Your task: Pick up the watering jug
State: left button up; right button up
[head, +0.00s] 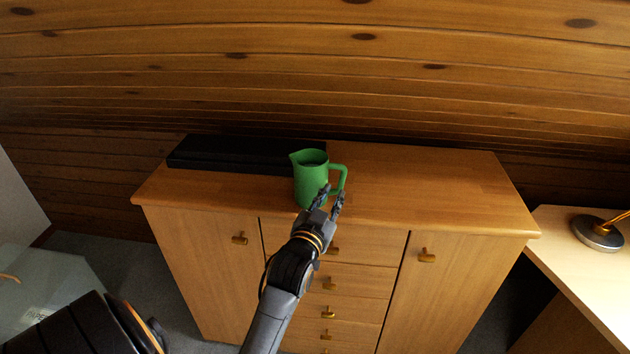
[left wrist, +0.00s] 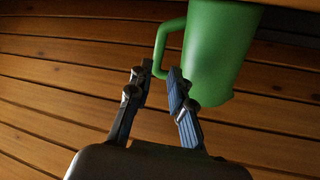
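The green watering jug (head: 310,180) stands upright on the wooden cabinet top, near its front edge, with its spout to the left and its handle to the right. My left gripper (head: 331,192) reaches up from the front to the handle side. In the left wrist view the jug (left wrist: 218,50) fills the upper right, and the lower part of its handle lies around the gap between the fingertips of my left gripper (left wrist: 160,70). The fingers are apart and not closed on the handle; whether either touches it, I cannot tell. My right gripper is not in view.
A flat black box (head: 240,153) lies on the cabinet top (head: 430,185) behind and left of the jug. The cabinet top right of the jug is clear. A desk (head: 580,262) with a lamp base (head: 597,233) stands at the right. A plank wall rises behind.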

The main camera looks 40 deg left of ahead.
aim_at(340, 178)
pick_arm(q)
jog(key=shift+r+p+x, duration=0.1)
jog(key=shift+p+x, duration=0.15)
jog(key=shift+x, duration=1.1)
jog(key=shift+r+p+x, duration=0.15)
jog(key=shift+p+x, duration=0.1)
jog(key=shift+x, duration=1.15)
jog(key=shift+s, duration=0.1)
grip_shut()
jog(key=shift+r, duration=0.15)
